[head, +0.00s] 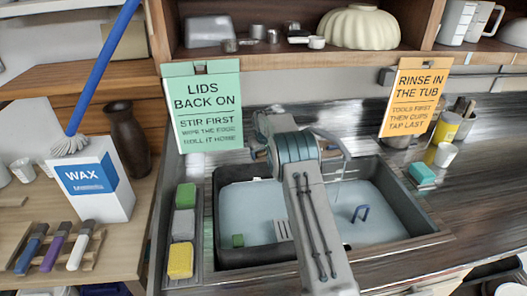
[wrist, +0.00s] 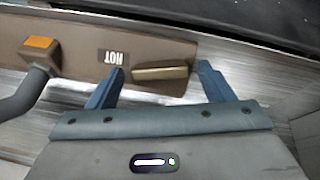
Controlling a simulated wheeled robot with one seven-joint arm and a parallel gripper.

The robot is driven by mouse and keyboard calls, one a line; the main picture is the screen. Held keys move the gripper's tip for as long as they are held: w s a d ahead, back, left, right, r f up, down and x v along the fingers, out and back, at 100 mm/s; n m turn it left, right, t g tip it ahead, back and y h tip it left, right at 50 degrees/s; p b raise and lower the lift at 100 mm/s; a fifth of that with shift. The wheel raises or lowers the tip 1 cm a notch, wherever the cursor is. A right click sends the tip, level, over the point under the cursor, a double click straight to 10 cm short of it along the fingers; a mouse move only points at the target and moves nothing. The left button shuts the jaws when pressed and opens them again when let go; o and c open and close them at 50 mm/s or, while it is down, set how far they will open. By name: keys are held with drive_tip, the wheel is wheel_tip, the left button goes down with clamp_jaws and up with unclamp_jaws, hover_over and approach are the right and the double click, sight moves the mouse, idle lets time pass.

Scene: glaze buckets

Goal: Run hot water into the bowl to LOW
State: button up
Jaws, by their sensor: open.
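My gripper (wrist: 162,68) is open. In the wrist view, its two blue fingers stand on either side of a short brass lever (wrist: 163,73), with a gap on each side. A label reading HOT (wrist: 113,57), upside down, is beside the lever on a brown panel (wrist: 80,50). In the head view my arm crosses the sink and hides the tap controls. The sink basin (head: 375,212) holds pale bluish water. A ribbed cream bowl (head: 358,28) stands on the shelf. No bowl is discernible in the sink, and no LOW mark shows.
A grey pipe (wrist: 25,97) with an orange-topped block (wrist: 40,43) stands left of the HOT label. A green sign (head: 205,110) and an orange sign (head: 416,97) hang behind.

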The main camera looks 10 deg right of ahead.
drive_tip(key=c, duration=1)
drive_tip(key=shift+f+m+b, duration=0.25)
drive_tip(key=shift+m+b, duration=0.65)
drive_tip(key=shift+b, duration=0.15)
drive_tip(key=shift+r+m+y+b, duration=0.25)
drive_tip(key=shift+m+y+b, duration=0.05)
drive_tip(key=shift+m, duration=0.3)
drive_tip(key=o, duration=1)
drive_tip(key=b+v, duration=0.3)
drive_tip(key=v, duration=1)
drive_tip(key=shift+r, duration=0.4)
drive_tip(key=shift+s+d, duration=0.1)
drive_tip(key=shift+s, duration=0.05)
